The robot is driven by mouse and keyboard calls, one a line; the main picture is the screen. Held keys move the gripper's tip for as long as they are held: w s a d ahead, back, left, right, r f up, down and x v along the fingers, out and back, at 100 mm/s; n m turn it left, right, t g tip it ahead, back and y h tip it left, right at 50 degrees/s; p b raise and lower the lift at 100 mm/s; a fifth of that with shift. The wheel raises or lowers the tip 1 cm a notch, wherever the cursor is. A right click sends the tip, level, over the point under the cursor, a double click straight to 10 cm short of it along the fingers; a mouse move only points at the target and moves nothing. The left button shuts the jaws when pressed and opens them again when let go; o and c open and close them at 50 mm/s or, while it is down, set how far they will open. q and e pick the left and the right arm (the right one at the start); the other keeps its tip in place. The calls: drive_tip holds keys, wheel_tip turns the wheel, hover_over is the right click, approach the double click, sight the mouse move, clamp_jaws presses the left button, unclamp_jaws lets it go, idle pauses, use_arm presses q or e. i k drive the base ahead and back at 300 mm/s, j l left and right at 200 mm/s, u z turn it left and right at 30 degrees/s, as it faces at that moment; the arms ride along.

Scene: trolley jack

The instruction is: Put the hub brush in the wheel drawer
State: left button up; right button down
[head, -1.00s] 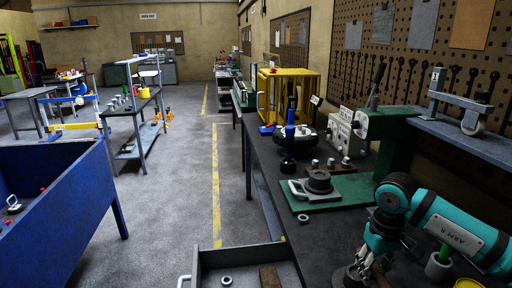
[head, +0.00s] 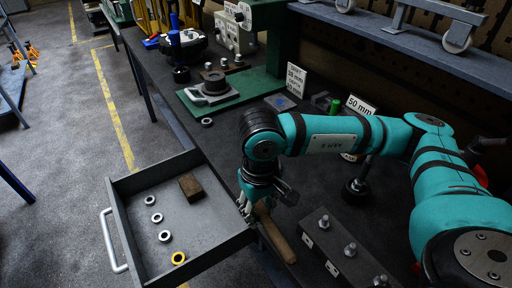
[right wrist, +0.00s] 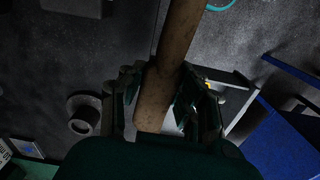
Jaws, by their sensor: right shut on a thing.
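The hub brush shows as a brown wooden handle (head: 277,236) slanting down from my right gripper (head: 250,205); I cannot make out its bristles. In the right wrist view the handle (right wrist: 176,45) passes between the fingers of the right gripper (right wrist: 165,100), which is shut on it. The gripper is beside the right wall of the open wheel drawer (head: 140,243), over the bench edge. The drawer holds a brown block (head: 191,187), several grey rings and a yellow ring (head: 178,258). My left gripper is not in view.
A dark block with upright studs (head: 340,248) stands on the bench right of the handle. A green plate (head: 235,95) with a round part lies farther back. A grey shelf (head: 420,45) runs above the bench at right. The drawer's middle and front-right floor have free room.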

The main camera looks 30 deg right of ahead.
sight(213, 228)
drive_tip(key=z, duration=0.95)
drive_tip(key=k, duration=0.45)
drive_tip(key=i+j+u, duration=0.1)
drive_tip(key=i+u, duration=0.6)
drive_tip(key=i+l+u, duration=0.15)
drive_tip(key=i+u, duration=0.2)
